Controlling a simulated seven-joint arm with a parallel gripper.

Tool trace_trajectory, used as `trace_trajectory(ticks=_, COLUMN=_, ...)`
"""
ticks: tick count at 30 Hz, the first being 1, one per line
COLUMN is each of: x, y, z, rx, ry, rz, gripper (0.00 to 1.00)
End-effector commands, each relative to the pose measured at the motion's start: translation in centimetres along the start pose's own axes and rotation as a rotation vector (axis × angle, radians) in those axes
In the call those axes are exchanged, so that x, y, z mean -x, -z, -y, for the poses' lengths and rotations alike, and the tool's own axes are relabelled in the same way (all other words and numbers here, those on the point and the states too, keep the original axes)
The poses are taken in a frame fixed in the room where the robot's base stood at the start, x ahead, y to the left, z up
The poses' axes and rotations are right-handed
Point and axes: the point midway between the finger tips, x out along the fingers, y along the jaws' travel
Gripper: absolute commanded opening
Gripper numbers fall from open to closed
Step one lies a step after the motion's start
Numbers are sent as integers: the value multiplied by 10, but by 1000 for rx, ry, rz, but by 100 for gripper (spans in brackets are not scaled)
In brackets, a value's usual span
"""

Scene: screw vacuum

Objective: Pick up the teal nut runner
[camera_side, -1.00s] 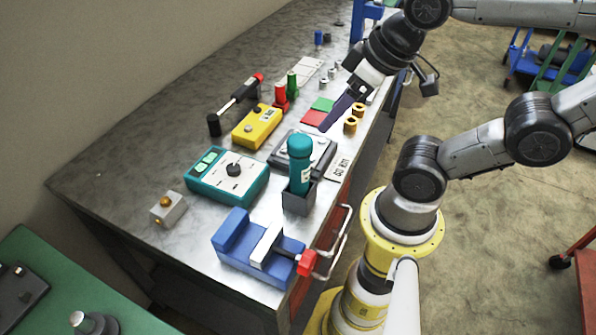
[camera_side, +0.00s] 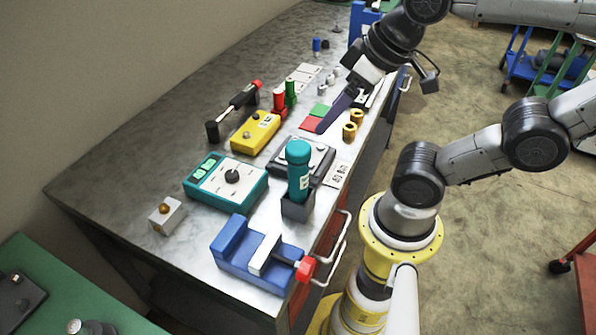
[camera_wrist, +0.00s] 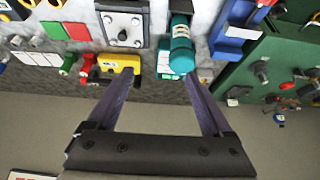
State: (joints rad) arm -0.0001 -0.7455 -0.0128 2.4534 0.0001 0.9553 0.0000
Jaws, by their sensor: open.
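The teal nut runner (camera_side: 299,172) stands upright in a dark square holder (camera_side: 297,206) near the bench's front edge in the side view. It also shows in the wrist view (camera_wrist: 181,50), top centre, beyond the fingertips and a little right of the middle between them. My gripper (camera_side: 322,128) is over the bench near the red and green squares, up and to the right of the nut runner in the side view. In the wrist view my gripper (camera_wrist: 142,78) has its two purple fingers spread wide with nothing between them.
A blue vise (camera_side: 257,255) with a red knob stands in front of the holder. A teal meter (camera_side: 226,183) lies left, a grey plate fixture (camera_side: 303,158) lies behind, and a yellow box (camera_side: 255,131) is farther back. Two brass cylinders (camera_side: 350,131) stand near the edge.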

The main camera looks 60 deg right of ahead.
Motion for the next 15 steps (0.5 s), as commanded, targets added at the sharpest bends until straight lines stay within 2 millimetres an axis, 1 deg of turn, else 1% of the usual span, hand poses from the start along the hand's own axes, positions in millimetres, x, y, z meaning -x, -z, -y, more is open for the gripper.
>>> trace_trajectory(ticks=1, x=11, y=7, z=0, rx=0, ry=0, rz=-7, gripper=84)
trace_trajectory(ticks=4, x=31, y=18, z=0, rx=0, ry=0, rz=-6, gripper=84)
trace_trajectory(ticks=5, x=30, y=16, z=0, rx=-22, ry=3, rz=23, gripper=84)
trace_trajectory(ticks=6, x=21, y=8, z=0, rx=-84, ry=14, rz=89, gripper=84)
trace_trajectory(ticks=9, x=8, y=-6, z=3, rx=-222, ry=45, rz=223, gripper=84)
trace_trajectory(ticks=11, x=2, y=-14, z=7, rx=-312, ry=69, rz=306, gripper=84)
trace_trajectory(ticks=15, x=-8, y=-30, z=17, rx=-556, ry=143, rz=519, gripper=84)
